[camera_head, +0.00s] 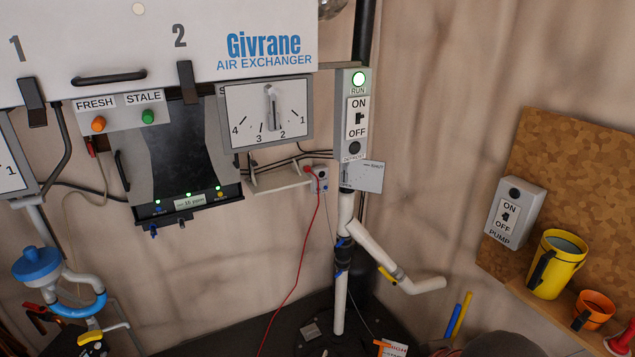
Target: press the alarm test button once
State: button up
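I see no button whose label I can read as alarm test. A dark air exchanger unit (182,135) hangs at the left centre. Its lower strip has a small display (190,203) that seems to read in ppm. A small blue button or knob (158,211) is left of the display, and a small yellow one (220,194) is right of it; their labels are too small to read. Small green lights show along this strip. A round black button (354,148) sits on the grey RUN panel (343,110), with an unclear label below. My gripper is not in view.
Orange (98,124) and green (148,117) buttons sit under FRESH and STALE. A dial box (267,113) is right of the unit. A red wire (308,235) hangs below. A pump switch (514,212) and yellow mug (557,265) are at right.

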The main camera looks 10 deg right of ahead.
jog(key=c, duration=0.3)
